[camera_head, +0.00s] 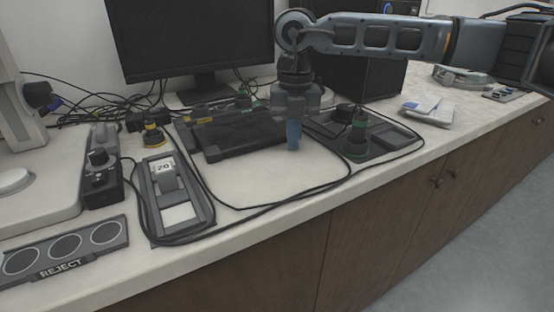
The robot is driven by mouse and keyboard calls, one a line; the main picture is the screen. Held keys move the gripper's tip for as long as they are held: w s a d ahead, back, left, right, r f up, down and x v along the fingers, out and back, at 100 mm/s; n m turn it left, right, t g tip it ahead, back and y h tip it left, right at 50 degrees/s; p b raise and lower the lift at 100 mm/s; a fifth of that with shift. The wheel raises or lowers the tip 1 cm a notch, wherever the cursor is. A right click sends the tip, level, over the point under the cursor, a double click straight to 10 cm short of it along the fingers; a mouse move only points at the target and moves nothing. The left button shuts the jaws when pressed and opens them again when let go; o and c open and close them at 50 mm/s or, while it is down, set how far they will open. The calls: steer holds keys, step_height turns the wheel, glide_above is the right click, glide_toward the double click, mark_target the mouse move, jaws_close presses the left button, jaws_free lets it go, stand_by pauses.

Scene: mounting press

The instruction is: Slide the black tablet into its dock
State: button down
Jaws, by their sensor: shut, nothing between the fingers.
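The black tablet (240,134) lies flat and slightly askew on the white bench, left of my gripper. The dock appears to be the dark frame with yellow marks (203,119) at the tablet's back and left; how far the tablet sits in it I cannot tell. My gripper (293,148) points down with its bluish fingers shut and empty. It is at the tablet's right end; whether it touches the tablet I cannot tell. My gripper and wrist hide part of the area behind them.
A black cable (262,209) loops across the bench in front. A device marked "20" (176,196) and a REJECT tray (64,249) are at left. A dark station with a green-based knob (356,140) stands at right. A monitor (190,38) is behind. Bare bench lies before the tablet.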

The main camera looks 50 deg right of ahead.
mark_target(263, 155)
steer(key=shift+w, duration=0.1)
steer(key=shift+w+d, duration=0.25)
steer(key=shift+w, duration=0.65)
steer(key=shift+s+a, duration=0.1)
steer(key=shift+s, duration=0.4)
steer(key=shift+s+a, duration=0.15)
steer(key=shift+w+a+b, duration=0.2)
steer(key=shift+w+a, duration=0.1)
steer(key=shift+a, duration=0.75)
steer(key=shift+w+a+b, duration=0.25)
steer(key=shift+w+a, duration=0.1)
steer(key=shift+a, duration=0.75)
steer(key=shift+w+a+b, duration=0.2)
steer(key=shift+w+a, duration=0.1)
steer(key=shift+a, duration=0.75)
steer(key=shift+w, duration=0.15)
